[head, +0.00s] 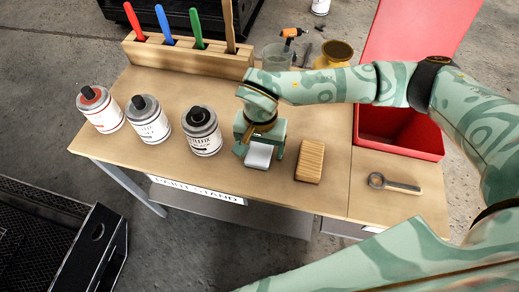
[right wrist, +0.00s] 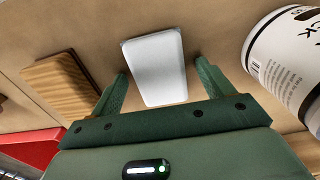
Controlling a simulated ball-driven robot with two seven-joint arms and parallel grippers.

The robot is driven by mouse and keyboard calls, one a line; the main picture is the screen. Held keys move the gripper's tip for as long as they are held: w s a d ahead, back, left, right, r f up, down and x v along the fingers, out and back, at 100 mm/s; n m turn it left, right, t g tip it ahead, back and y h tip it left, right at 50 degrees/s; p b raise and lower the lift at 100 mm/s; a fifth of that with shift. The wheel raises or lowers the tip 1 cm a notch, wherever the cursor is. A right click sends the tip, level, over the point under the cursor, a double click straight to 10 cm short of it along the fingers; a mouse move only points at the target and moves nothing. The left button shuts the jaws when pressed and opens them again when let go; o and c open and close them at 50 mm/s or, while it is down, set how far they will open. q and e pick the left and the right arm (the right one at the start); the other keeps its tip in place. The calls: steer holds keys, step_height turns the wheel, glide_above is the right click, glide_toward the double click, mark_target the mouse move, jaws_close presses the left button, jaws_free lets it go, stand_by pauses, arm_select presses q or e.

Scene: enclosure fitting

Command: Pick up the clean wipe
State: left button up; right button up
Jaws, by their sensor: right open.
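The clean wipe, a white flat rectangular pad (head: 258,157), lies near the front edge of the wooden bench, between a paint can and a ridged wooden block. My right gripper (head: 261,149) is over it, coming down from above, and is open. In the right wrist view the white wipe (right wrist: 155,66) shows beyond and between the two spread green fingers (right wrist: 160,80), with a gap on each side, and nothing is held. The height gap between fingertips and wipe is hard to tell. My left gripper is not in view.
A ridged wooden block (head: 308,162) lies right of the wipe; a paint can (head: 201,132) stands left, with two more cans beyond. A red bin (head: 400,146) and a magnifier-like tool (head: 394,184) are at the right. A rack (head: 188,55) holds coloured handles behind.

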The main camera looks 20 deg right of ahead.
mark_target(261, 148)
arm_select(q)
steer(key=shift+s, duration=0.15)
arm_select(e)
steer(key=c, duration=1.1)
steer(key=shift+o, duration=0.2)
steer(key=shift+r, duration=0.1)
